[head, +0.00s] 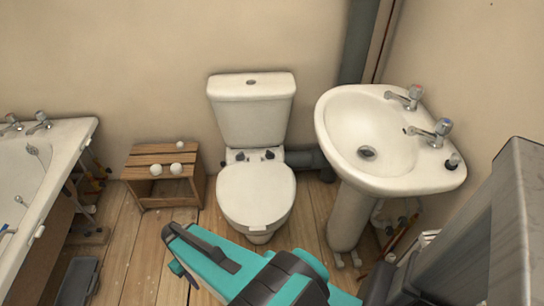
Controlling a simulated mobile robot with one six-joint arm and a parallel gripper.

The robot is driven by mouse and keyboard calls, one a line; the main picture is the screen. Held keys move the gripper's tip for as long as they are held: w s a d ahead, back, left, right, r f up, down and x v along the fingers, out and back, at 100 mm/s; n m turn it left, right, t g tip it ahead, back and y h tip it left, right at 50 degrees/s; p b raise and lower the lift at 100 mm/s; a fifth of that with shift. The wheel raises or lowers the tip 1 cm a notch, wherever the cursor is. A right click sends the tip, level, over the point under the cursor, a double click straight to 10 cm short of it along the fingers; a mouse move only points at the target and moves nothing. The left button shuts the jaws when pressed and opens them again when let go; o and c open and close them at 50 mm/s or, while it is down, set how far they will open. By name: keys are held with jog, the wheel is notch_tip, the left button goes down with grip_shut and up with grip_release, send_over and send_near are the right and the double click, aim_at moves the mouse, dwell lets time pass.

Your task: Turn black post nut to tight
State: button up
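In the head view, two small dark fittings sit at the back of the toilet seat, where it meets the cistern. One is on the left (239,156) and one on the right (269,155). They are too small to tell which, if either, is the black post nut, or how tight it is. The white toilet (256,192) has its lid down. My teal and black arm reaches in from the bottom edge, in front of the toilet. I cannot make out any gripper fingertips, and nothing is seen touching the fittings.
A white basin (370,150) with two taps stands on a pedestal at right. A wooden crate stool (165,175) with white balls is left of the toilet. A bathtub (40,190) is at far left, with a dark tray (78,282) on the floor. A grey panel (490,240) fills the lower right.

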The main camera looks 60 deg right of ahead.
jog(key=w+d+r+t+b, duration=0.3)
jog(key=w+d+r+b, duration=0.1)
jog(key=w+d, duration=1.05)
jog(key=d+r+t+b, duration=0.1)
jog(key=d+r, duration=0.2)
jog(key=d, duration=0.7)
jog(key=d+r+t+b, duration=0.1)
jog(key=d+r, duration=0.3)
jog(key=d, duration=0.7)
jog(key=d+r+m+t+b, duration=0.1)
jog(key=d+r, duration=0.3)
jog(key=d, duration=0.6)
jog(key=shift+d+r+t+h+b, duration=0.2)
jog(key=shift+r+t+h+b, duration=0.05)
jog(key=shift+t+h+b, duration=0.15)
jog(key=s+d+r, duration=0.2)
jog(key=s+d, duration=0.3)
jog(key=d, duration=0.4)
notch_tip(320, 180, up, 3)
jog(key=t+h, duration=0.1)
send_over(273, 157)
jog(key=s, duration=0.6)
jog(key=shift+w+a+m, duration=0.25)
jog(key=shift+a+m, duration=0.05)
jog(key=shift+a, duration=0.05)
jog(key=shift+w+f, duration=0.1)
jog(key=shift+f, duration=0.05)
jog(key=x, duration=1.3)
jog(key=shift+w+f+b, duration=0.2)
jog(key=shift+b, duration=0.2)
